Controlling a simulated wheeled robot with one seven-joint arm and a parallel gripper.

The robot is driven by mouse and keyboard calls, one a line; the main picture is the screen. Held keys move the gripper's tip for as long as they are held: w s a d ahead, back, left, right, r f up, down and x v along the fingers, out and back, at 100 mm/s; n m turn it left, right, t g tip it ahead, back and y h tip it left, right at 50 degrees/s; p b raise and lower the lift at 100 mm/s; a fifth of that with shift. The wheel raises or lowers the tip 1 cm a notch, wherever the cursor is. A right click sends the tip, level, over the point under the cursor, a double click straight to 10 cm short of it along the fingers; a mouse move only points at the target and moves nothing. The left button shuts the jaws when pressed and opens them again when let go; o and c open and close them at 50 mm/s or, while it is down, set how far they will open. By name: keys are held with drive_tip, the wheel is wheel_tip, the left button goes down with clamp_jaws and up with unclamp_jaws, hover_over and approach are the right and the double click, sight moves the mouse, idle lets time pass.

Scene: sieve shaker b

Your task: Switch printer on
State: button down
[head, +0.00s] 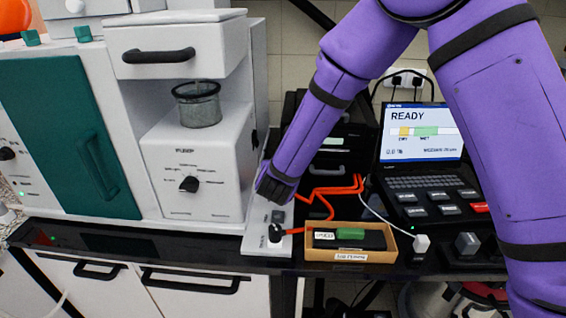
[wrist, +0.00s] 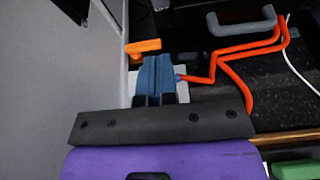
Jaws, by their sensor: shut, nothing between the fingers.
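My gripper (head: 273,196) is shut and empty. It points down at the narrow white panel (head: 254,244) to the right of the white machine. In the wrist view my blue-grey fingers (wrist: 156,80) lie together over a pale part of that panel; whether they touch it cannot be told. A dark square switch (head: 278,215) shows just below the fingertips, and a black knob or plug (head: 275,233) sits nearer the panel's front. No part is clearly marked as the printer; a black box with a grey handle (head: 333,169) stands behind, partly hidden by my arm.
An orange-red cable (head: 330,191) loops right of my gripper; an orange part (wrist: 143,46) lies beside the fingers in the wrist view. A cardboard tray (head: 350,255) holds a green block (head: 350,233). A console screen (head: 421,131) reads READY. The white machine (head: 196,150) stands close left.

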drive_tip(key=w+f, duration=0.1)
drive_tip(key=w, duration=1)
drive_tip(key=shift+d+f, duration=0.2)
drive_tip(key=shift+f, duration=0.1)
drive_tip(key=shift+w+r+g, duration=0.2)
drive_tip(key=shift+w+g, duration=0.15)
drive_tip(key=shift+g, duration=0.15)
drive_tip(key=shift+r, duration=0.1)
drive_tip(key=shift+d+r, duration=0.1)
drive_tip(key=shift+r, duration=0.65)
